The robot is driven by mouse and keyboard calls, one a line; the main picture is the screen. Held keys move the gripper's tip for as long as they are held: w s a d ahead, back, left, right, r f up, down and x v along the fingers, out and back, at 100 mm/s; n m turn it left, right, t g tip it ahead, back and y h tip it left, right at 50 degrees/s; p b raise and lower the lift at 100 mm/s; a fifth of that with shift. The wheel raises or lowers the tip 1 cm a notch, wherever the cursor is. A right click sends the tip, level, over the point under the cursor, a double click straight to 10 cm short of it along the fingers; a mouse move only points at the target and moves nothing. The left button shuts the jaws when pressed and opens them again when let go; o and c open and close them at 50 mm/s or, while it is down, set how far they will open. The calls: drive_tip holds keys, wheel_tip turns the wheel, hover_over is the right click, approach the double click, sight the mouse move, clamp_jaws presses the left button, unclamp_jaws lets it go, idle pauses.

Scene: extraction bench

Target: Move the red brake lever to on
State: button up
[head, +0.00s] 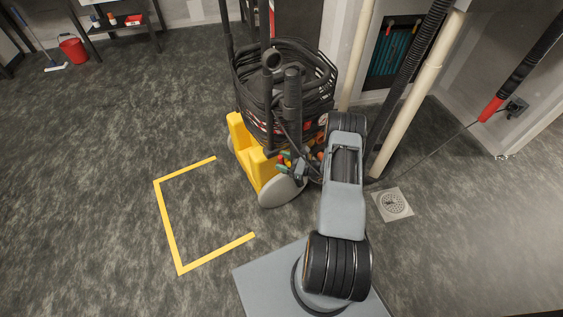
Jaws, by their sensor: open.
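A yellow wheeled cart (262,172) carries a black wire basket (243,88) full of coiled black hose. Small red, green and orange parts (284,162) show low on the cart's near right side, above its grey wheel (282,192). The red one may be the brake lever, but it is too small and crowded to tell its position. My gripper (300,170) appears close beside these parts, small and partly hidden by my arm. It is open, with nothing seen held. Whether it touches a lever cannot be told.
A yellow floor outline (168,222) lies open and empty left of the cart. Pale pipes (415,95) and a dark hose (407,65) stand close on the right, near a floor drain (391,204). A red bucket (73,48) and a shelf are far left.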

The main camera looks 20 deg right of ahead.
drive_tip(key=shift+w+a, duration=0.35)
drive_tip(key=shift+c, duration=0.5)
clamp_jaws()
